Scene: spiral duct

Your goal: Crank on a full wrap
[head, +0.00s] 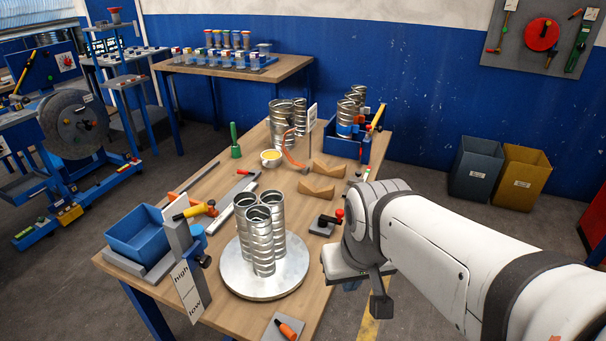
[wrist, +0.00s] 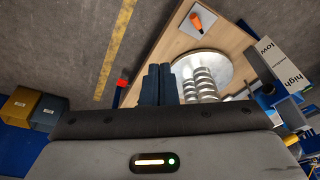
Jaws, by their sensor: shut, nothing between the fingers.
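The crank (head: 326,222), a dark block with a red knob, sits at the table's right edge beside the turntable. In the wrist view a red knob (wrist: 121,84) shows left of my fingers. The round metal turntable (head: 236,282) carries a cluster of 3 spiral ducts (head: 262,240) standing upright; the turntable also shows in the wrist view (wrist: 222,68). No wrap can be made out on the ducts. My gripper (wrist: 158,72) is shut and empty, its dark fingers apart from the knob as far as I can tell. In the head view my arm hides the fingers.
A high/low post (head: 188,290) stands left of the turntable by a blue bin (head: 138,232). An orange-handled tool (head: 288,328) lies on a grey pad at the near edge. More ducts (head: 286,115) stand at the far end. Floor is open right of the table.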

